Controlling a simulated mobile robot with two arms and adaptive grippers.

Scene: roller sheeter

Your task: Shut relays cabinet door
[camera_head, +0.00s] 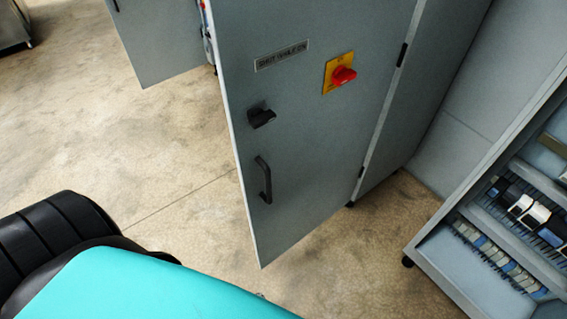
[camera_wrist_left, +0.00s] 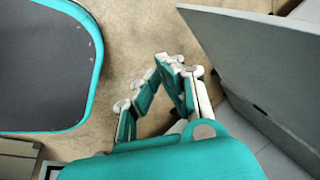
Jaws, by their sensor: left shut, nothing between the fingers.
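A grey cabinet door (camera_head: 300,130) stands in the middle of the head view, with hinges along its right edge. It carries a black pull handle (camera_head: 264,180), a black latch (camera_head: 261,117) and a red rotary switch (camera_head: 343,75) on a yellow plate. At the right, an open cabinet (camera_head: 440,262) shows rows of relay-like parts (camera_head: 525,215). My left gripper (camera_wrist_left: 170,62) shows in the wrist view, shut and empty, with its fingertips together. A grey panel (camera_wrist_left: 265,60) stands to its right, apart from it; I cannot tell whether it is the same door. My right gripper is out of view.
Another grey panel (camera_head: 160,45) stands at the upper left, with coloured parts (camera_head: 206,22) beside the door's top left edge. Bare concrete floor (camera_head: 110,130) is clear left of the door. A metal object (camera_head: 12,25) stands in the far left corner.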

